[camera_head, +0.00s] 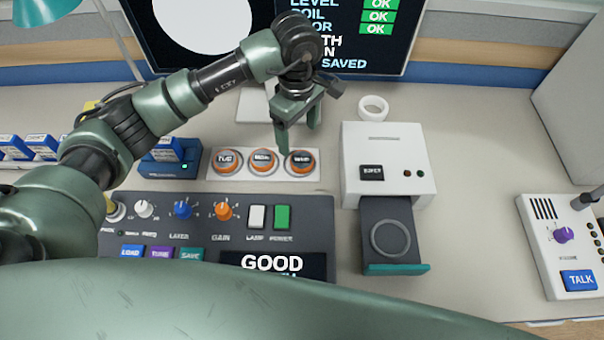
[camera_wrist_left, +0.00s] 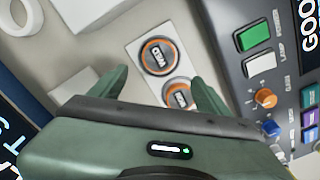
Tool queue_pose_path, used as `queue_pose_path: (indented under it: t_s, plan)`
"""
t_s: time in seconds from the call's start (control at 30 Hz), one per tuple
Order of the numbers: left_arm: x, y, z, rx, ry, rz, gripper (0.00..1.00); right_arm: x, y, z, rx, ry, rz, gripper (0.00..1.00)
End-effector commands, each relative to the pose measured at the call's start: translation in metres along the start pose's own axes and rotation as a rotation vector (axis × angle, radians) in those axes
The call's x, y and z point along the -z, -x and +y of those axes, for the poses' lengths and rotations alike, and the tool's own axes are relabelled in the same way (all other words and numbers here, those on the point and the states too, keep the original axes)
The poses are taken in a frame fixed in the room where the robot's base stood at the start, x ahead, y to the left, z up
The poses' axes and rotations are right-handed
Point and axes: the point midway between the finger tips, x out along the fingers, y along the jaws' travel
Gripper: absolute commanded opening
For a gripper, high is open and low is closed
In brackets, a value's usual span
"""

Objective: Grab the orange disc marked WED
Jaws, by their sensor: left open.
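Three orange discs with dark label faces lie in a row on a white holder (camera_head: 244,174). The rightmost disc (camera_head: 300,162) appears to be the one marked WED; in the left wrist view its label reads as WED (camera_wrist_left: 157,57). The middle disc (camera_head: 263,161) and the left disc (camera_head: 228,160) carry other labels, too small to read surely. My left gripper (camera_head: 298,138) is open and empty, pointing down above the right end of the row. In the left wrist view its fingers (camera_wrist_left: 160,84) stand apart, with the middle disc (camera_wrist_left: 179,96) partly hidden below the gripper.
A white box (camera_head: 388,150) with a dark drawer pulled out stands to the right, a white ring (camera_head: 373,108) behind it. A dark control panel (camera_head: 150,230) with knobs lies in front. A blue block stand (camera_head: 170,170) is left. A screen (camera_head: 385,55) stands behind.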

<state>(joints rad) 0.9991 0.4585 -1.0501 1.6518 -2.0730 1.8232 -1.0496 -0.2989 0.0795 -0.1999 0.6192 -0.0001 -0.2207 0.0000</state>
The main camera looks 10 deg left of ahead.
Motion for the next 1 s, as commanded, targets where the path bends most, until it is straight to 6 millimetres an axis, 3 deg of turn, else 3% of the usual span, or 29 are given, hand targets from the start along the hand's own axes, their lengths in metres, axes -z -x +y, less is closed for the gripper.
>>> queue_pose_path:
  t_s: [0.03,0.13,0.47,0.7,1.0]
  plan:
    - [0.000,-0.011,0.000,-0.001,0.000,0.000,0.77,-0.001,-0.012,0.000,0.000,0.000,0.001,0.00]
    - [0.000,-0.015,0.000,0.000,0.001,0.000,0.77,-0.001,-0.013,0.000,0.000,0.000,0.002,0.00]
    - [-0.001,-0.047,0.001,0.003,0.002,-0.002,0.77,0.001,-0.001,0.000,0.000,0.000,0.002,0.00]
    - [-0.001,-0.082,0.003,0.002,0.002,-0.002,0.77,0.002,0.009,0.001,0.000,0.000,0.003,0.00]
    - [0.000,-0.090,0.004,-0.001,0.000,0.000,0.77,0.001,0.009,0.001,0.000,0.000,0.002,0.00]
